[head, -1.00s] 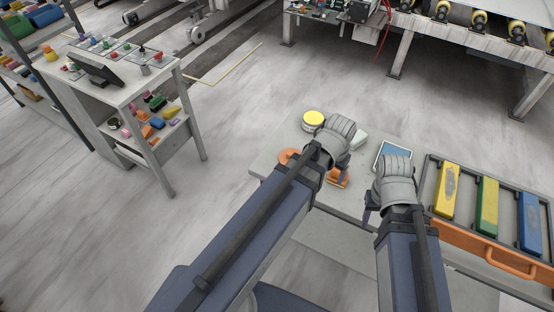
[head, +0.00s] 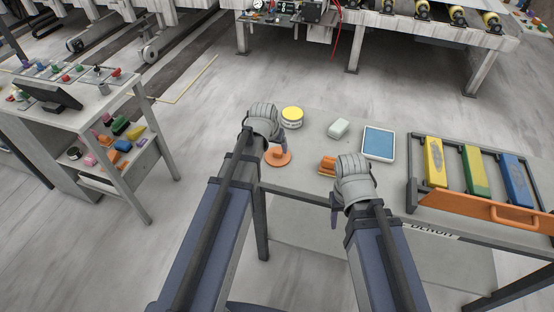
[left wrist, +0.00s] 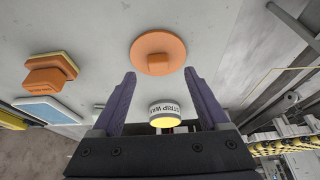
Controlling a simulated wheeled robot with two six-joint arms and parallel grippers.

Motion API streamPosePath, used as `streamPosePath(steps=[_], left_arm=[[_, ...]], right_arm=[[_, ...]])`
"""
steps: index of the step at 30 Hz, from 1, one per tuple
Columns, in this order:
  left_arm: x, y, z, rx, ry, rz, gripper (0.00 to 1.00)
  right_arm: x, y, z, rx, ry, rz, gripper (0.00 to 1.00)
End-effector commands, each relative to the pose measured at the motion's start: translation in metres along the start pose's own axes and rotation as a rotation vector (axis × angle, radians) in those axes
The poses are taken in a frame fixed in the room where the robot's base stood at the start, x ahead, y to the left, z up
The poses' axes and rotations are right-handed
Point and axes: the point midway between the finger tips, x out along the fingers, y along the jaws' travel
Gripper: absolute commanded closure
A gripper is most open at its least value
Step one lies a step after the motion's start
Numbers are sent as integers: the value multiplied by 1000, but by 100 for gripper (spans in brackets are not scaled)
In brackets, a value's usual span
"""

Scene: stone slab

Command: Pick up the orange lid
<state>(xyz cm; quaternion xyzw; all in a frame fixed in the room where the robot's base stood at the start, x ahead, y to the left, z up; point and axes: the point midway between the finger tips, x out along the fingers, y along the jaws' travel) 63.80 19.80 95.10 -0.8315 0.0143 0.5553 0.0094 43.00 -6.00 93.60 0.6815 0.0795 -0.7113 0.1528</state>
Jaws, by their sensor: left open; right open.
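The orange lid (head: 280,157) is a round disc with a raised block-shaped knob, lying flat on the stone slab near its left edge. In the left wrist view the lid (left wrist: 158,54) is just beyond my open fingertips, roughly centred between them. My left gripper (head: 284,141) is open and empty, above and beside the lid, hiding part of it in the head view; its fingers also show in the left wrist view (left wrist: 158,88). My right gripper (head: 338,205) is at the slab's front edge; its fingers are partly hidden behind the wrist.
A tin with a yellow top (head: 292,117) stands behind the lid. A pale block (head: 339,128), a blue-faced tray (head: 379,142) and an orange-and-yellow block (head: 327,166) lie to the right. A rack (head: 470,212) holds coloured bars at far right.

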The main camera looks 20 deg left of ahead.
Motion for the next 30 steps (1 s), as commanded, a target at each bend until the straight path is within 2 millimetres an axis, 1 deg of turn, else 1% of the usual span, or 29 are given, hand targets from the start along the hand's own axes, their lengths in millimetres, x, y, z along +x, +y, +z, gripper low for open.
streamPosePath(steps=[5,8,15,18,26,27,30], left_arm=[[3,0,0,0,0,0,22],[11,1,-2,0,-1,0,22],[43,3,-7,0,-1,0,22],[52,2,-6,0,-1,0,22],[52,3,-8,0,-1,0,22],[52,3,-7,0,-1,0,24],[52,3,-7,0,-1,0,35]], right_arm=[[2,0,0,0,0,0,50],[9,-1,0,0,0,0,50],[37,-4,-2,0,0,0,50],[46,-4,-3,0,0,0,50],[45,-4,-3,0,0,0,50],[45,-4,-3,0,0,0,50],[45,-4,-3,0,0,0,50]])
